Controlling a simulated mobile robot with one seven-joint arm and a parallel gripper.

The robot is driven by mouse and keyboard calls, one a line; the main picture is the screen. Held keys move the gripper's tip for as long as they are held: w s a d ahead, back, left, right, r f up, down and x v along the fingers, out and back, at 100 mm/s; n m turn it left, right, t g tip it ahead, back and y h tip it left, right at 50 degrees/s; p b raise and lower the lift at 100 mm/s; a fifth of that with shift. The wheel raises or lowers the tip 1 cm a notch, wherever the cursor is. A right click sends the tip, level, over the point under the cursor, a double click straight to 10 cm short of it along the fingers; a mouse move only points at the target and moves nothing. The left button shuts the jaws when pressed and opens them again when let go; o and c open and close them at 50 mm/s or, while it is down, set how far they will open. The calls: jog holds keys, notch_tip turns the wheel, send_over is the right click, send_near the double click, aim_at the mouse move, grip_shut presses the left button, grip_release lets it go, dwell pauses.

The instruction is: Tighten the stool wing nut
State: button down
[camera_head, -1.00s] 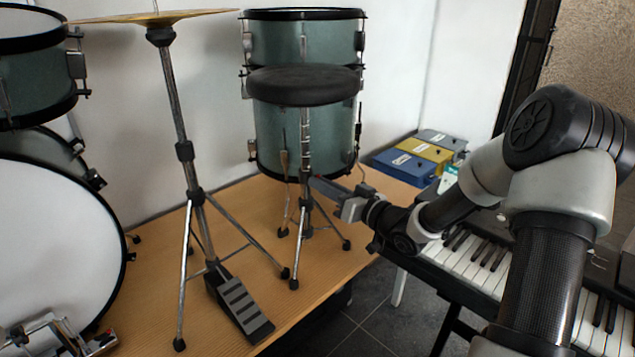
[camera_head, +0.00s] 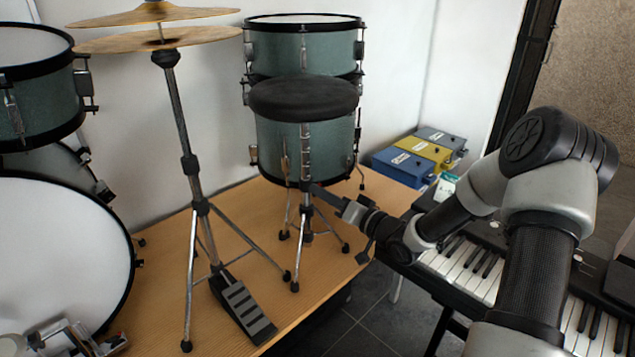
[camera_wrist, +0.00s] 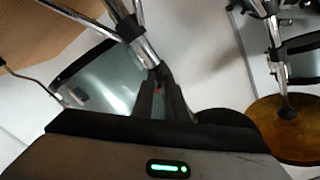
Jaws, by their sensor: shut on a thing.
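The drum stool has a round black seat (camera_head: 303,99) on a chrome column (camera_head: 306,140) with splayed tripod legs. It stands upright on the wooden platform in front of the teal floor drum. My gripper (camera_head: 313,188) reaches in from the right, with its fingertips at the stool column just above the legs. In the wrist view the two dark fingers (camera_wrist: 161,75) are close together against the chrome stool tube (camera_wrist: 147,50). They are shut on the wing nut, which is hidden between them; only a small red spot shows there.
A cymbal stand with pedal (camera_head: 243,308) is left of the stool, and a bass drum (camera_head: 60,260) farther left. A keyboard (camera_head: 470,270) lies under my arm. The wooden platform (camera_head: 330,275) has bare room in front.

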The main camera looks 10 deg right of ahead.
dwell(0.3)
jog(key=m+p, duration=0.4)
jog(key=m, duration=0.1)
jog(key=m+p, duration=0.2)
jog(key=shift+r+m+p, duration=0.25)
jog(key=shift+m+p, duration=0.05)
jog(key=shift+m, duration=0.1)
jog(key=c, duration=2.2)
grip_release()
jog(key=shift+f+m, duration=0.2)
jog(key=shift+m, duration=0.3)
jog(key=o, duration=0.4)
